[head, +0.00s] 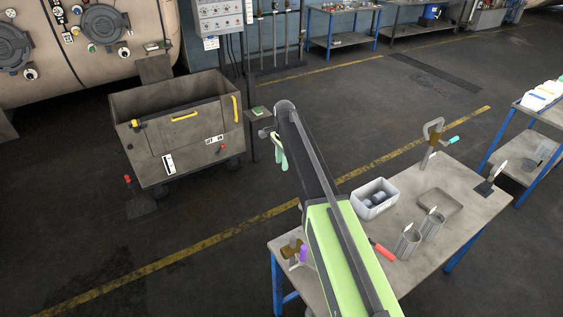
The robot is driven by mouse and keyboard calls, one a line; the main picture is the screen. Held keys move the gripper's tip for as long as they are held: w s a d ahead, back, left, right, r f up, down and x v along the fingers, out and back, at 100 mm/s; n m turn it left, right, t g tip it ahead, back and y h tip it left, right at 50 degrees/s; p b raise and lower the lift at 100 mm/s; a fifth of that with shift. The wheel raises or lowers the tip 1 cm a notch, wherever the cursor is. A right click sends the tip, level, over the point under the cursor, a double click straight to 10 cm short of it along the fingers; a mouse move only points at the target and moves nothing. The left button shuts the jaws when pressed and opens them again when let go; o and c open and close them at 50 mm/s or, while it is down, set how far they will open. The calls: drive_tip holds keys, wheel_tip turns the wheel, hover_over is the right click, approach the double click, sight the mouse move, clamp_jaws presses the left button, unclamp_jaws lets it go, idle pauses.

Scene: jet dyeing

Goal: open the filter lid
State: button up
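My green and dark arm reaches up from the bottom across the table towards the cart. My gripper (277,150) is at its far end, over the open floor. It is small and partly hidden by the arm, and I cannot tell whether its fingers are open. Two round dark lids sit on the beige vessel at the upper left: one (103,25) near the cart and one (10,46) at the left edge. Both look shut. I cannot tell which one is the filter lid. My gripper is well apart from both.
A grey wheeled cart (185,146) stands between my arm and the vessel. A table (405,275) at the lower right holds a white bin (374,198), metal cups, a tray (439,204) and a clamp-like tool (432,140). A blue-legged rack stands at the right. Open floor lies left of the table.

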wheel_tip(320, 180, up, 12)
drive_tip(key=p, duration=1)
drive_tip(key=shift+s+f+p, duration=0.25)
drive_tip(key=shift+s+p, duration=0.1)
drive_tip(key=shift+s, duration=0.1)
